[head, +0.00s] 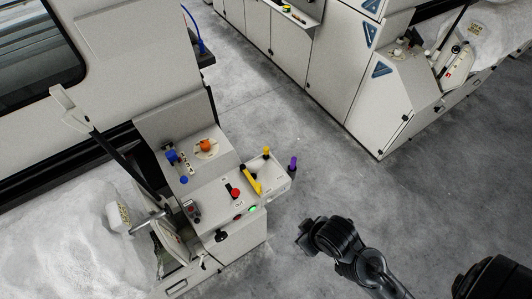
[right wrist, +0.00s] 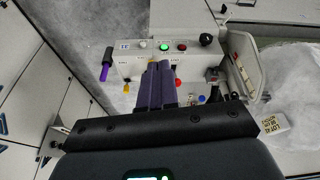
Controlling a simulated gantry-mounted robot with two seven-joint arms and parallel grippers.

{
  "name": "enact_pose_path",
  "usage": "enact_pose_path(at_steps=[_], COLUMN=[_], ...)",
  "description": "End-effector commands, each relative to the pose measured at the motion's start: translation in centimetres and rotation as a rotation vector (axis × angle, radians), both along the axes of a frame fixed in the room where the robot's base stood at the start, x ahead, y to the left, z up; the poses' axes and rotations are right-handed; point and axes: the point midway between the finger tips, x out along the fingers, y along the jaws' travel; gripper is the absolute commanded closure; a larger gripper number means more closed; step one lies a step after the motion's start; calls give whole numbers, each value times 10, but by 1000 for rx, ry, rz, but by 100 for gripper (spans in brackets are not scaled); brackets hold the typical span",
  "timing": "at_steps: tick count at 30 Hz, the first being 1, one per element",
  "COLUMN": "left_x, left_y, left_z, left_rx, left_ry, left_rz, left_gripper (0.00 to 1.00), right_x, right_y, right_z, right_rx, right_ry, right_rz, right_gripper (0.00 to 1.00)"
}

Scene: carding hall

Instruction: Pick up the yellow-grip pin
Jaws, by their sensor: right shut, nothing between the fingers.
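A small yellow grip (head: 266,152), which looks like the yellow-grip pin, stands at the back edge of the console's side shelf. In the right wrist view a small yellow spot (right wrist: 127,88), probably the same grip, shows left of the fingers. A purple-grip pin (head: 293,162) is at the shelf's outer corner and shows in the right wrist view (right wrist: 104,70). A larger slanted yellow handle (head: 251,180) sits on the console. My right gripper (head: 303,238) is shut and empty, right of and apart from the console; its fingers (right wrist: 160,85) hide part of the panel. My left gripper is not seen.
The grey console (head: 212,185) carries a red knob (head: 235,193), a lit green button (head: 252,209), an orange knob (head: 207,146) and blue knobs. White fibre (head: 65,235) lies at left. Open floor (head: 330,185) lies right of the console, with cabinets (head: 315,75) beyond.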

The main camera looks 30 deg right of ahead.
Motion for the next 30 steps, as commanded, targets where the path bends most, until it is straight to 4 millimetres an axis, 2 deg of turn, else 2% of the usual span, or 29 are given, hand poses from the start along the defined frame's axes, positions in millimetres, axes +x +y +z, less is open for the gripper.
enact_pose_path(at_steps=[8,18,20,30], left_x=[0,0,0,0], left_y=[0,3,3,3], left_z=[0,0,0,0], left_rx=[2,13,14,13], left_ry=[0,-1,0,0], left_rz=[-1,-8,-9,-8], left_gripper=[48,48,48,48], right_x=[0,0,0,2], right_y=[0,0,0,0], right_z=[0,0,0,1], right_rx=[0,0,0,1], right_ry=[0,0,0,-9], right_rz=[0,0,0,-2], right_gripper=[98,46,39,39])
